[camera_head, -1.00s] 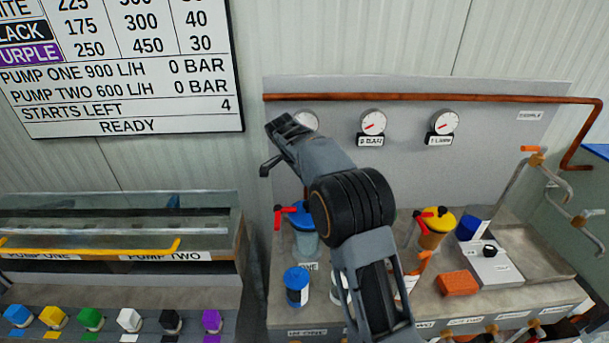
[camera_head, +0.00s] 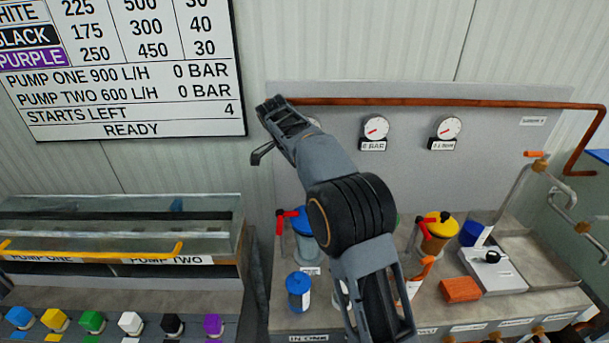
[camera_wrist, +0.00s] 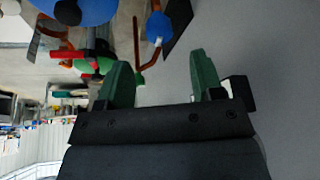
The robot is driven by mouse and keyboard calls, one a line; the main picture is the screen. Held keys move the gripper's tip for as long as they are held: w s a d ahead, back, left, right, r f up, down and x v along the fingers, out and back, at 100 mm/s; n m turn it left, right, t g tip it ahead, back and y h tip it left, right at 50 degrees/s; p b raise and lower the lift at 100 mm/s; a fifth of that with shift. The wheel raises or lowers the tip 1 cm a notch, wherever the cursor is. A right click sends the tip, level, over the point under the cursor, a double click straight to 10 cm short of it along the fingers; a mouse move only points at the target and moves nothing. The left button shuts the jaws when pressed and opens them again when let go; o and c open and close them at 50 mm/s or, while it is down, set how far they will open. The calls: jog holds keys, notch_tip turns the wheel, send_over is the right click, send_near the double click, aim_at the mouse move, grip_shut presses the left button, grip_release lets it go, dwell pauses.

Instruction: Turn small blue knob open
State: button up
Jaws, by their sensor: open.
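A small blue knob-like piece (camera_wrist: 158,28) sits by a copper-coloured pipe in the wrist view, ahead of my gripper (camera_wrist: 160,62). My gripper is open and empty, with its two green-padded fingers apart, and it does not touch the blue piece. A larger rounded blue lid (camera_wrist: 82,8) is cut off at the top left of that view. In the head view, the blue-lidded pot (camera_head: 304,222) with a red handle stands left of my arm. My arm reaches up in front of the panel there; its fingertips are not clear, and I cannot pick out the small knob.
A yellow-lidded pot (camera_head: 436,232), an orange block (camera_head: 460,289) and a blue-capped jar (camera_head: 298,290) stand on the bench. Gauges (camera_head: 375,128) and a copper pipe (camera_head: 440,102) are on the panel behind. Coloured buttons (camera_head: 92,321) line the lower left.

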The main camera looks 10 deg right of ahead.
jog(key=v, duration=0.7)
jog(key=shift+p, duration=0.45)
